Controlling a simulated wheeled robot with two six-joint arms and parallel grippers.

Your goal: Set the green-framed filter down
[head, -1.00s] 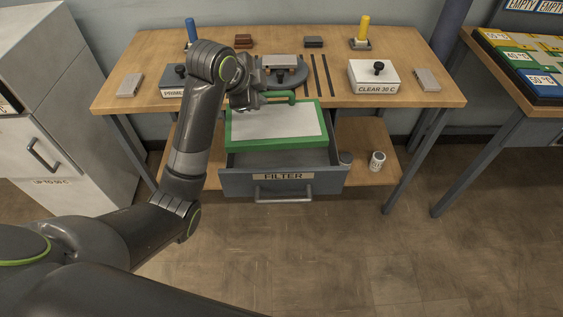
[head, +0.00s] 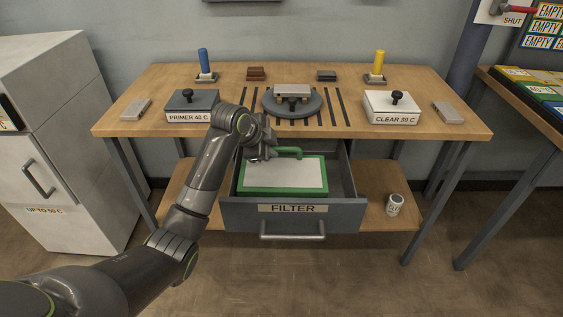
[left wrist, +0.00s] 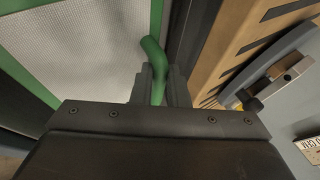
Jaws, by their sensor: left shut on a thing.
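The green-framed filter (head: 283,175) has a pale mesh panel and a green handle (head: 288,151) at its back edge. It lies low inside the open drawer labelled FILTER (head: 293,214), roughly level. Whether it touches the drawer floor I cannot tell. My left gripper (head: 268,153) is shut on the filter's handle. In the left wrist view the green handle (left wrist: 154,62) stands between the two fingers, and the mesh (left wrist: 90,45) lies to the left. My right gripper is not in view.
The drawer hangs out below the wooden workbench (head: 290,137). On the bench are a PRIMER 40 C box (head: 191,107), a CLEAR 30 C box (head: 391,109) and a round turntable (head: 313,105). A white jar (head: 394,205) stands on the lower shelf. The drawer's right side is bare.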

